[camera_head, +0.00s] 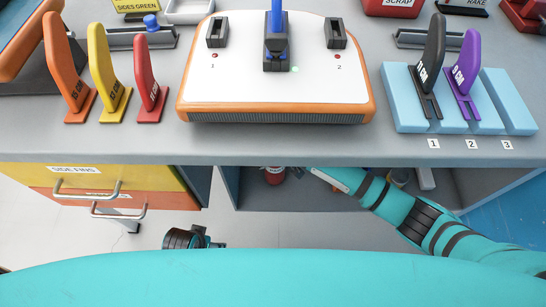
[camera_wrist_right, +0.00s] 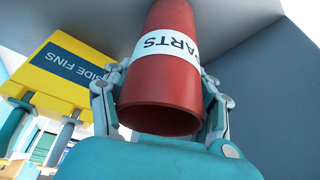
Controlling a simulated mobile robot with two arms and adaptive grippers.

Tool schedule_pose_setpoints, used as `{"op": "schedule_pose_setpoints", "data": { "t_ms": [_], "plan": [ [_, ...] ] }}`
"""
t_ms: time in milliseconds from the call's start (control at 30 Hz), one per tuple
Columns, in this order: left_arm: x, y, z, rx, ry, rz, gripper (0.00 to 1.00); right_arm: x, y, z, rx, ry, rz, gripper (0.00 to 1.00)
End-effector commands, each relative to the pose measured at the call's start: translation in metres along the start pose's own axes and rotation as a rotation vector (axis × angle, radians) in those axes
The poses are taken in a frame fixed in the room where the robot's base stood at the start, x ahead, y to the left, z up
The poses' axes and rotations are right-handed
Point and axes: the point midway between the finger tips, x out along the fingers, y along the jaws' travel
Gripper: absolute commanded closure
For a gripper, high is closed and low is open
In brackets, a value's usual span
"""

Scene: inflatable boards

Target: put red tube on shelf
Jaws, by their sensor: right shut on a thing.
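The red tube (camera_wrist_right: 165,105) has a white band lettered "ARTS" in the right wrist view, its open end facing the camera. My right gripper (camera_wrist_right: 165,78) is shut on it, with one finger on each side. The tube's far end runs up out of the picture. In the head view a small part of the red tube (camera_head: 273,176) shows just under the bench's front edge, in front of an open grey shelf compartment (camera_head: 315,195). My right arm reaches there from the lower right; the bench edge hides most of the gripper.
The grey bench top (camera_head: 300,146) overhangs the compartment. Yellow and orange drawers (camera_head: 120,185) with handles stand left of it; the yellow "SIDE FINS" drawer (camera_wrist_right: 60,75) is close to the gripper. Fins, an orange-edged board (camera_head: 275,85) and a blue rack (camera_head: 500,105) are on top.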

Motion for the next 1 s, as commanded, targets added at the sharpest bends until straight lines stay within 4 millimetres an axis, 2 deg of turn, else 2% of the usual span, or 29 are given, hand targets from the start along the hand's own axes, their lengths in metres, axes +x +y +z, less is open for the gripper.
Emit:
{"op": "schedule_pose_setpoints", "data": {
  "t_ms": [133, 433, 467, 633, 667, 1000],
  "plan": [
    [-0.0061, -0.0005, -0.003, -0.001, 0.003, -0.001, 0.16, 0.0056, -0.0001, 0.002, 0.0, 0.002, -0.001, 0.75],
    [-0.006, -0.0005, -0.0028, -0.001, 0.002, -0.001, 0.16, 0.0071, 0.0, 0.003, 0.0, 0.001, 0.0, 0.75],
    [-0.0058, -0.0005, -0.0027, -0.001, 0.002, -0.001, 0.16, 0.0077, 0.0002, 0.0033, 0.001, 0.001, 0.0, 0.43],
    [-0.0056, -0.0004, -0.0025, 0.0, 0.002, -0.001, 0.16, 0.0074, 0.0002, 0.0032, 0.0, 0.001, 0.0, 0.2],
    [-0.0056, -0.0004, -0.0025, 0.0, 0.002, -0.001, 0.16, 0.0074, 0.0001, 0.0032, 0.0, 0.001, 0.0, 0.18],
    [-0.0068, -0.0003, -0.0031, 0.0, 0.003, -0.001, 0.16, 0.0034, -0.0002, 0.0018, 0.0, 0.002, -0.001, 0.18]
  ]
}}
